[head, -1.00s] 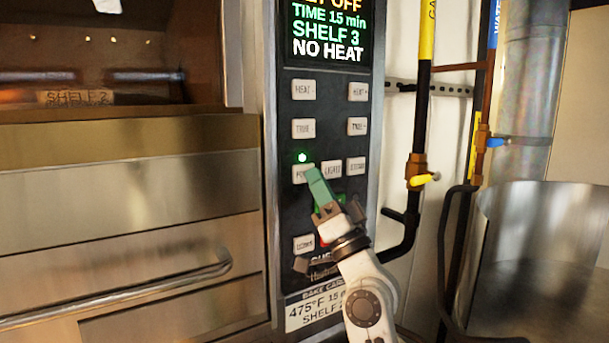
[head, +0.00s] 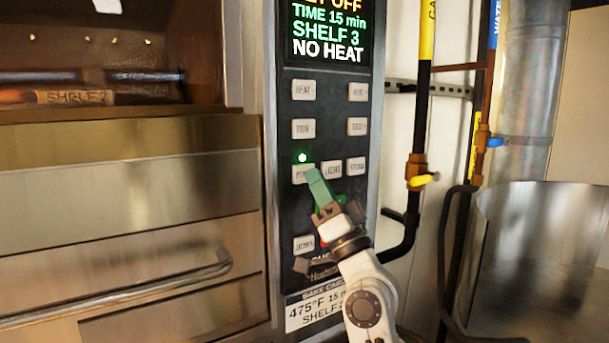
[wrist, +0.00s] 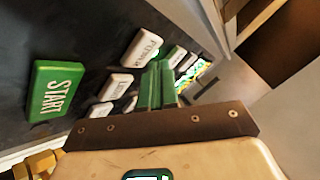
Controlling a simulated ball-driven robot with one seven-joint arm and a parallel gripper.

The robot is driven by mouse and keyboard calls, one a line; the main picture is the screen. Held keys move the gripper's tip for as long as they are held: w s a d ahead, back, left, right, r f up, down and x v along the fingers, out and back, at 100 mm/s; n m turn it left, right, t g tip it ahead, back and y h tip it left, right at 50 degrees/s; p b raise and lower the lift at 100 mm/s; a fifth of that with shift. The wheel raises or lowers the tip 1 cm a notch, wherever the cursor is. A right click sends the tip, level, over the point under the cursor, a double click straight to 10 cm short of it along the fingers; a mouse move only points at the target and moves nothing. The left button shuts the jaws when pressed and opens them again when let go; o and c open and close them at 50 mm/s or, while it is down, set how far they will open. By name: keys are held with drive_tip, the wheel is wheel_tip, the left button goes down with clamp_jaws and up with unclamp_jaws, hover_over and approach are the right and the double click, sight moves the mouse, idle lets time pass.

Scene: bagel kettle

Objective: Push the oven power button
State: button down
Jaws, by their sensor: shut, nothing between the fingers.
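The oven power button (head: 300,174) is a pale rectangular key on the black panel, below a lit green light (head: 302,157). In the wrist view the button (wrist: 140,47) stands just left of my fingers. My gripper (head: 314,174) is shut and empty, its green fingers together. Its tip overlaps the button's right edge in the head view. I cannot tell whether it touches the button. The display (head: 328,30) above shows "TIME 15 min", "SHELF 3" and "NO HEAT", with the word "OFF" at its cut-off top.
Other pale keys surround the power button on the panel. A large green START button (wrist: 58,90) shows in the wrist view. Gas and water pipes (head: 422,110) and a metal kettle (head: 540,240) stand to the right. The oven drawers and handle (head: 130,295) are to the left.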

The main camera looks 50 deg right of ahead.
drive_tip(key=shift+w, duration=0.1)
idle(0.5)
drive_tip(key=shift+w+d+b, duration=0.1)
drive_tip(key=shift+w+b, duration=0.2)
drive_tip(key=shift+w, duration=0.05)
drive_tip(key=shift+w, duration=0.15)
idle(0.5)
drive_tip(key=shift+s, duration=0.6)
drive_tip(key=s+a, duration=0.2)
drive_tip(key=s, duration=0.3)
drive_tip(key=shift+s, duration=0.4)
idle(1.8)
